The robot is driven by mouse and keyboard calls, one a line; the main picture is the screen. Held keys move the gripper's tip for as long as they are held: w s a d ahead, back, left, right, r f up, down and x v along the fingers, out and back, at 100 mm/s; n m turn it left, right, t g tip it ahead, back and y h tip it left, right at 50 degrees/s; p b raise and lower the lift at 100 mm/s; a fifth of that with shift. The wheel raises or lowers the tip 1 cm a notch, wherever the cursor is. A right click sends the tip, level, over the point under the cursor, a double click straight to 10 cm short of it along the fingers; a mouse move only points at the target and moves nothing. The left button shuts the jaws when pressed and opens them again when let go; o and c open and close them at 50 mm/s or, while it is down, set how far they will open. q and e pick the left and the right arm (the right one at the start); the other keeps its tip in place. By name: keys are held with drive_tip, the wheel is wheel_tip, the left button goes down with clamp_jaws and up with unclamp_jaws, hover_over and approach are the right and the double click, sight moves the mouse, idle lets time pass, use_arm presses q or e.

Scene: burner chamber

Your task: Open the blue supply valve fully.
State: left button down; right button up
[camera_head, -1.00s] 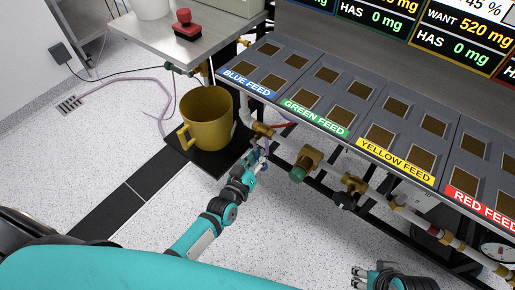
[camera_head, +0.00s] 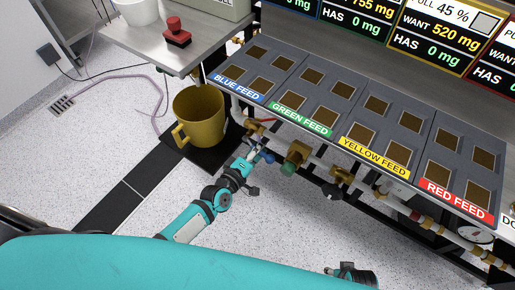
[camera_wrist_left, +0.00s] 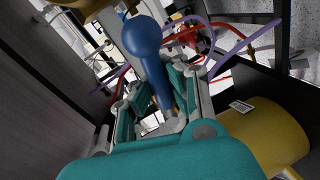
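The blue supply valve's lever, a blue rod with a round knob (camera_wrist_left: 142,38), stands up between the fingers of my left gripper (camera_wrist_left: 158,103) in the left wrist view. The fingers are parted on either side of the rod, with a gap visible on the left side; firm contact cannot be made out. The valve body is mostly hidden. My right gripper (camera_head: 347,271) is at the bottom edge, partly cut off.
A yellow mug-shaped vessel (camera_head: 200,117) stands on a black plate left of my left gripper. Purple and red hoses (camera_wrist_left: 232,45) run close by. The floor in front is clear.

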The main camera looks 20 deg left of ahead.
use_arm(q)
drive_tip(key=shift+s+r+n+h, duration=0.2)
drive_tip(key=shift+r+n+h, duration=0.1)
drive_tip(key=shift+n, duration=0.6)
drive_tip(key=c, duration=1.5)
unclamp_jaws()
drive_tip(key=shift+s+a+r, duration=0.15)
drive_tip(key=shift+a+r, duration=0.05)
drive_tip(key=shift+c, duration=0.2)
drive_tip(key=shift+o, duration=1.3)
drive_tip(key=shift+d, duration=0.1)
drive_tip(key=shift+r, duration=0.1)
drive_tip(key=v, duration=1.1)
drive_tip(key=shift+s+r, duration=0.15)
drive_tip(key=shift+s, duration=0.15)
